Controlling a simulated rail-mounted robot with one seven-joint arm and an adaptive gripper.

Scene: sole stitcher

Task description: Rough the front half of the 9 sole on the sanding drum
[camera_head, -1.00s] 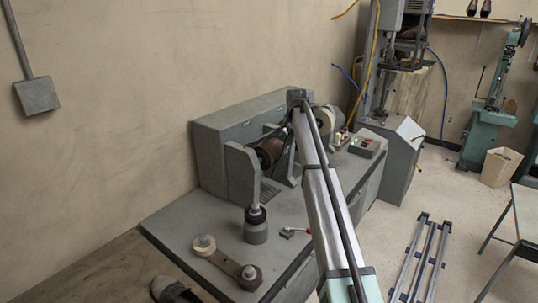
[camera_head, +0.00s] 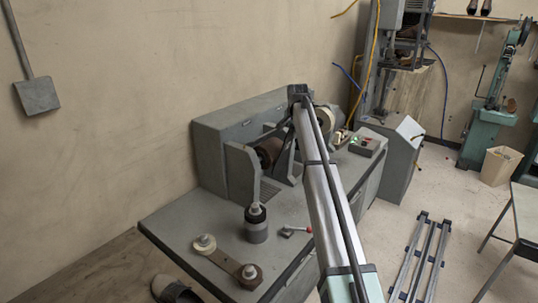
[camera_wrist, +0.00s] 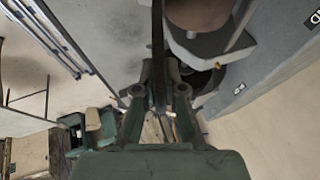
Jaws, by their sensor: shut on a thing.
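The sole (camera_wrist: 157,42) shows in the wrist view as a thin dark strip seen edge-on. My gripper (camera_wrist: 159,85) is shut on it, and it points away from the fingers toward the top of the picture. The brown sanding drum (camera_wrist: 198,12) is just right of the sole's far part; I cannot tell if they touch. In the head view the drum (camera_head: 269,150) sits on the grey machine (camera_head: 165,225), with my arm's end above and beside it. My fingers and the sole are not clear there. The sole's size mark cannot be read.
A pale wheel (camera_head: 325,119) is right of the drum. A dark cylinder (camera_head: 256,228) and an arm with two rollers (camera_head: 228,262) stand on the machine's front left. A control box (camera_head: 366,144) is at the right. The wall is close behind; open floor lies to the right.

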